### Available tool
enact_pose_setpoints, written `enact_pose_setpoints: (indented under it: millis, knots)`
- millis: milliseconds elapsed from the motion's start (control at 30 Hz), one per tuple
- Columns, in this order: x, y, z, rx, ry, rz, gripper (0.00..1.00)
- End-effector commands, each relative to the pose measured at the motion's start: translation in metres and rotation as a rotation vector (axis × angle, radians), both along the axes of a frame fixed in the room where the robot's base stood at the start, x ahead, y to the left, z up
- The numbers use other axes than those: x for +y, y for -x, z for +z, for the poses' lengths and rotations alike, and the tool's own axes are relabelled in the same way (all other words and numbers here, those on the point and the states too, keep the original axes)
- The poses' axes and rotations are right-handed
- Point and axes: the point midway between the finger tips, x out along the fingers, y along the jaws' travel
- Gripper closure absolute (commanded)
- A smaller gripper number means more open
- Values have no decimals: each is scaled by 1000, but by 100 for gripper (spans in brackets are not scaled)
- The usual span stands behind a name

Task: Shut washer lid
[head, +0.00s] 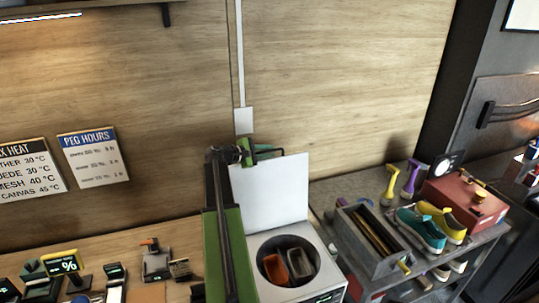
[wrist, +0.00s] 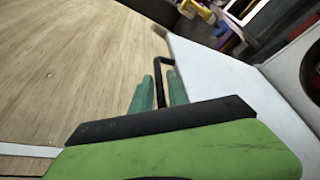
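The washer (head: 322,285) stands on the bench in the head view, its round tub open. Its white lid (head: 270,195) stands upright at the back of the tub and also shows at the right of the wrist view (wrist: 215,75). A thin black handle (wrist: 166,61) sticks out from the lid's edge. My gripper (head: 265,149) is at the lid's upper left corner. In the wrist view, my gripper's green fingers (wrist: 161,88) stand apart on either side of the black handle bar, with narrow gaps showing. Their contact with the bar is not clear.
To the right are a grey open box (head: 370,245), teal and yellow sneakers (head: 422,230) and a red box (head: 466,203). The wooden wall is close behind the lid.

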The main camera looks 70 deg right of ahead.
Motion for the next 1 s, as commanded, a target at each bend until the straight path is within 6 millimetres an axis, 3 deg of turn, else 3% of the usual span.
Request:
enact_pose_setpoints:
  millis: [367,533,1000]
  knots:
    - [-7,5,-2,-1,0,1,80]
    - [-7,5,-2,-1,0,1,100]
    - [-7,5,-2,0,0,0,100]
